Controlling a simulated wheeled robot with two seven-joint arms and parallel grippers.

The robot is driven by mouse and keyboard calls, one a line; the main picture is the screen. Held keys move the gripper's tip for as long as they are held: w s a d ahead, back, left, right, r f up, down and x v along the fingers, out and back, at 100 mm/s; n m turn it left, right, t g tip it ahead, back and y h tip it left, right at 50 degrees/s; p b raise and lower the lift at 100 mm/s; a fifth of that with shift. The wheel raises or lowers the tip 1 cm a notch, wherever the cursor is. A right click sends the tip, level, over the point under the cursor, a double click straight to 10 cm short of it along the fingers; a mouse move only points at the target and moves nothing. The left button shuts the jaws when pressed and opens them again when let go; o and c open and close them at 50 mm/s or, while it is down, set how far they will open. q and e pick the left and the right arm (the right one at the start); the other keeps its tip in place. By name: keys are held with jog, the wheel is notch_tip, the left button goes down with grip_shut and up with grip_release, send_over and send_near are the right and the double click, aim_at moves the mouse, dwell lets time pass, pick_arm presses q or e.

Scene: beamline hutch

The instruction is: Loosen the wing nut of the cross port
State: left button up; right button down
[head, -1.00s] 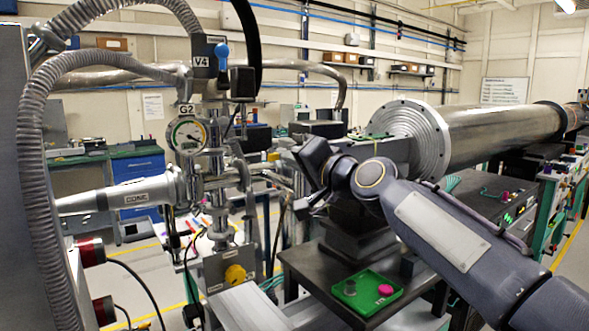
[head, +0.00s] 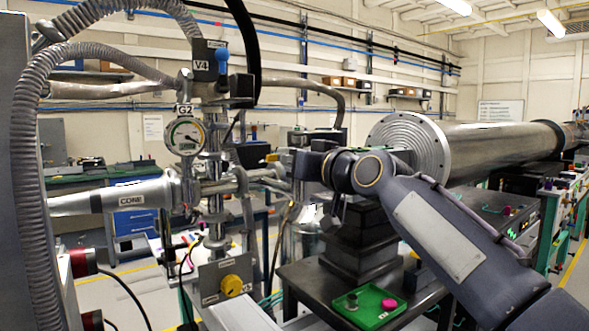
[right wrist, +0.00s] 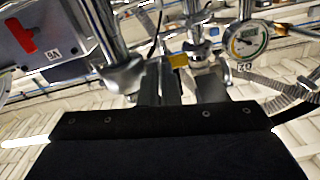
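The steel cross port (head: 213,187) stands on the vertical pipe below the round gauge G2 (head: 185,135) in the head view. A cone marked CONE (head: 108,199) joins its left side, and clamped pipework (head: 243,180) joins its right side. I cannot make out the wing nut clearly. My right gripper (head: 287,163) is right of the cross port, apart from it, and points left. My left gripper is out of view.
Valve V4 with a blue handle (head: 222,58) is above the gauge. A ribbed hose (head: 30,190) hangs at left. A block with a yellow knob (head: 231,285) is below the cross. A green tray (head: 377,316) lies on the dark table under my right arm.

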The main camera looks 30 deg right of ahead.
jog(key=shift+n, duration=0.5)
jog(key=c, duration=1.6)
grip_release()
jog(key=shift+c, duration=0.2)
